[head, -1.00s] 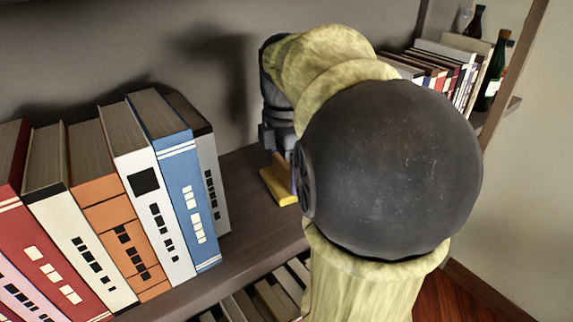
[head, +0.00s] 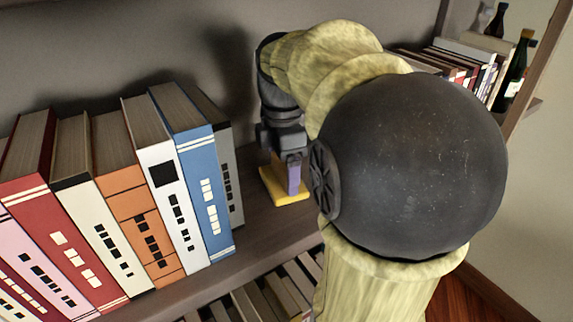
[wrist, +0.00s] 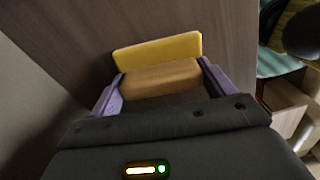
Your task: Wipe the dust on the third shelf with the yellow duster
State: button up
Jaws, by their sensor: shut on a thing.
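The yellow duster (head: 287,198) rests on or just above the brown wooden shelf (head: 262,232), a little right of the row of books. My gripper (head: 293,178) points down over it; one purple finger shows in the head view. In the wrist view both fingers of my gripper (wrist: 161,74) are shut on the duster's tan handle block. The flat yellow pad of the duster (wrist: 158,50) shows beyond it, against the shelf surface (wrist: 80,40). I cannot make out any dust. My dark arm joint hides the shelf to the right.
Upright books, with a blue one (head: 203,190) and a grey one (head: 228,170) at the right end, stand left of the duster. More books (head: 275,300) fill the shelf below. Books (head: 470,65) and bottles (head: 515,65) stand at the far right. The back wall (head: 120,50) is close behind.

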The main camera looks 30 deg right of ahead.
jog(key=shift+w+p, duration=0.4)
jog(key=shift+w, duration=0.65)
jog(key=shift+d+p, duration=0.65)
jog(key=shift+d, duration=0.7)
jog(key=shift+d+f, duration=0.1)
jog(key=shift+d, duration=0.3)
jog(key=shift+d+r+p, duration=0.2)
jog(key=shift+d+p, duration=0.7)
jog(key=shift+d, duration=0.6)
jog(key=shift+w+d, duration=0.1)
jog(key=shift+d, duration=0.2)
